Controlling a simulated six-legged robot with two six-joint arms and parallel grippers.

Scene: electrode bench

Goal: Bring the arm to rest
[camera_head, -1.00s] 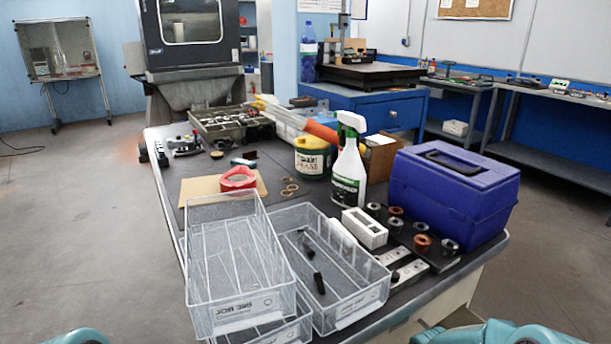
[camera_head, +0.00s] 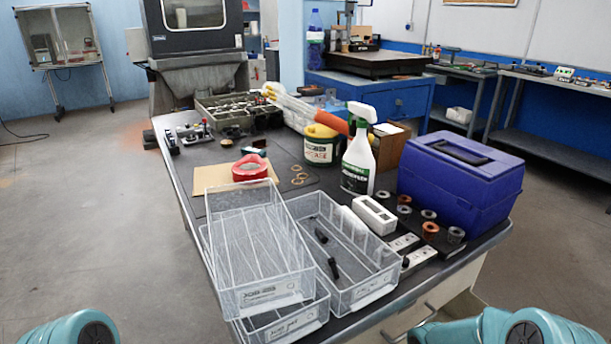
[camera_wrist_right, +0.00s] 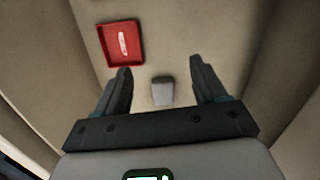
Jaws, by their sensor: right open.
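My right gripper (camera_wrist_right: 161,92) is open in the right wrist view, its two dark fingers apart with nothing between them. Behind the fingers are a plain beige surface, a red square (camera_wrist_right: 122,44) with a white mark and a small grey block (camera_wrist_right: 163,90). In the head view only teal parts of my arms show at the bottom left and bottom right edges. Neither gripper is in the head view. The workbench (camera_head: 222,154) stands in front of me, apart from both arms.
Clear trays (camera_head: 262,298) sit at the bench's near edge, two of them stacked; dark electrodes (camera_head: 333,268) lie in the right one. The floor at left is clear.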

